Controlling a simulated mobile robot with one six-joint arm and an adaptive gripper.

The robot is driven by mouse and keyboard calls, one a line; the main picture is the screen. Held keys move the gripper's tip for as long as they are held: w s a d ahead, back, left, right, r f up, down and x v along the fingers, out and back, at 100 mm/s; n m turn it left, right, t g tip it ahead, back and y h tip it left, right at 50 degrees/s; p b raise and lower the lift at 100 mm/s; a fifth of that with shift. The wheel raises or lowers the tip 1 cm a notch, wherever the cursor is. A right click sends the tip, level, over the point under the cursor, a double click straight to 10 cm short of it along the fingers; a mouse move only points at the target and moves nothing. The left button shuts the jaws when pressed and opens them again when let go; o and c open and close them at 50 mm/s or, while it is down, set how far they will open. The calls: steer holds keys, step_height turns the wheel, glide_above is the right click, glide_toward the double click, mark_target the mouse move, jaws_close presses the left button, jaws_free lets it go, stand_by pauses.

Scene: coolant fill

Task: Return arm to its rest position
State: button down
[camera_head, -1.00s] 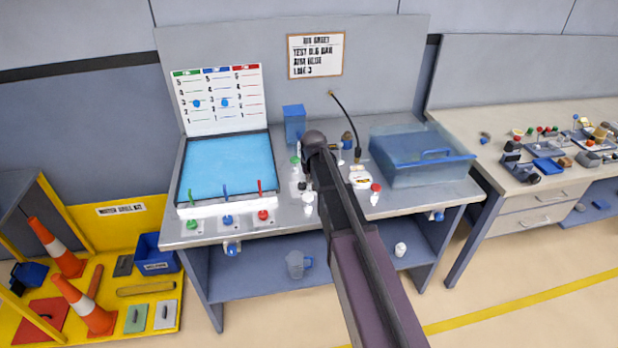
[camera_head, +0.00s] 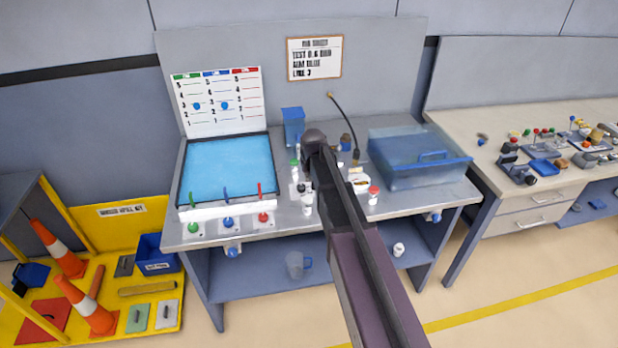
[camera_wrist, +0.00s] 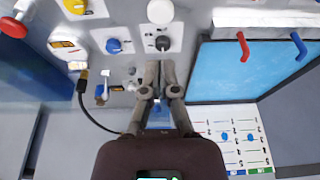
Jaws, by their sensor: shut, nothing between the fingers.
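My gripper (camera_wrist: 161,70) shows in the wrist view with its two fingers close together, shut and empty. Its tips are near a panel with a black knob (camera_wrist: 162,43); I cannot tell the height above the bench. In the head view my dark arm reaches up from the bottom over the middle of the grey bench (camera_head: 285,226). The arm hides the gripper and part of the bench top there.
A blue-surfaced tray (camera_head: 228,170) with colored levers is left of my arm. A translucent blue bin (camera_head: 405,170) is to the right. A thin black hose (camera_head: 346,120) rises behind. Small bottles and knobs crowd the bench near my arm. The floor at right is clear.

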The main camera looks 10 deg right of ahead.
steer(key=s+f+g+b, duration=0.1)
steer(key=s+f+b, duration=0.1)
steer(key=s, duration=1.1)
steer(key=s+f+g+b, duration=0.2)
steer(key=s+f, duration=0.1)
steer(key=s, duration=1)
steer(key=shift+a, duration=0.2)
steer(key=shift+f, duration=0.1)
stand_by(0.3)
